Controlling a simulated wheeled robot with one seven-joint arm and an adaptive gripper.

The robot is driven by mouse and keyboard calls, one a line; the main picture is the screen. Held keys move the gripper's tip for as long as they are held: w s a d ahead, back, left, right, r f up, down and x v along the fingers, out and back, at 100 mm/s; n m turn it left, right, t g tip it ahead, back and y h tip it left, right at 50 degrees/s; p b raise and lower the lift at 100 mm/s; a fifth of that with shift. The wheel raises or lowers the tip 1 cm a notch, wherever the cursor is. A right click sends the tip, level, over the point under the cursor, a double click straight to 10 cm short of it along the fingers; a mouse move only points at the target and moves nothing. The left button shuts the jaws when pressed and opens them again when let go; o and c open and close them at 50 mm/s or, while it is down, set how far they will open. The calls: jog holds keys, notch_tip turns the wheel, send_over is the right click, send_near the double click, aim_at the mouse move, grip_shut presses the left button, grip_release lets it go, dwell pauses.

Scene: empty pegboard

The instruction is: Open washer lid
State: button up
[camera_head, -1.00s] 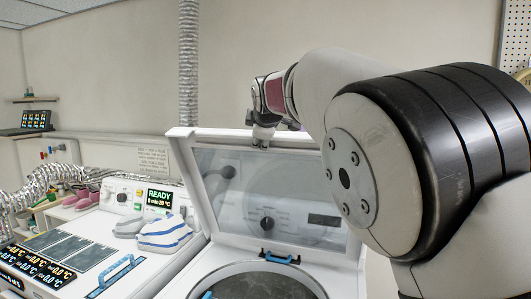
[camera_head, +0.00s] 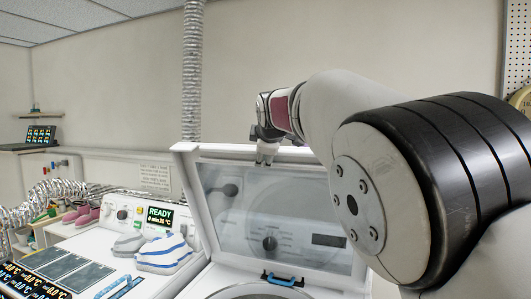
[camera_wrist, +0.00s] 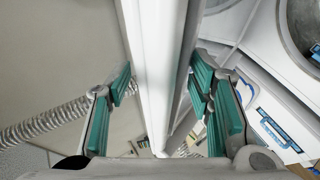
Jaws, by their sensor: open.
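The washer lid (camera_head: 210,215), a white frame with a large clear window, stands raised and steeply tilted at the back of the washer opening. Its blue handle (camera_head: 282,279) is at the lower edge of the frame. My gripper (camera_head: 265,157) is at the lid's top edge, left of its middle. In the wrist view, the lid's white edge (camera_wrist: 155,60) runs between the spread teal finger pads of my gripper (camera_wrist: 162,88). The jaws are open around the edge; whether a pad touches it I cannot tell. The round drum opening (camera_head: 258,291) shows only partly.
Folded cloths (camera_head: 163,254) lie on the neighbouring machine's top, left of the lid, before a panel reading READY (camera_head: 160,213). A foil duct (camera_head: 192,70) rises behind the lid. My arm blocks the right side.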

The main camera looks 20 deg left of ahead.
jog(key=v, duration=1.2)
jog(key=s+d+f+m+g+h, duration=0.1)
jog(key=s+d+f+m, duration=0.2)
jog(key=d, duration=0.5)
jog(key=s+d+f+m+g+h, duration=0.1)
jog(key=s+d+f+m, duration=0.15)
jog(key=s+d, duration=0.45)
jog(key=s+d+f+m+g, duration=0.15)
jog(key=d+m, duration=0.25)
jog(key=d, duration=0.6)
jog(key=s+d+f+m+g+h, duration=0.1)
jog(key=s+d+f+m, duration=0.4)
jog(key=s+f, duration=0.3)
jog(key=s+d+f+m+g+h, duration=0.1)
jog(key=s+d+f+m, duration=0.4)
jog(key=s, duration=1.1)
notch_tip(320, 180, down, 4)
jog(key=shift+s+d+r+g, duration=0.1)
jog(key=shift+s+d+g, duration=0.25)
jog(key=shift+s, duration=0.05)
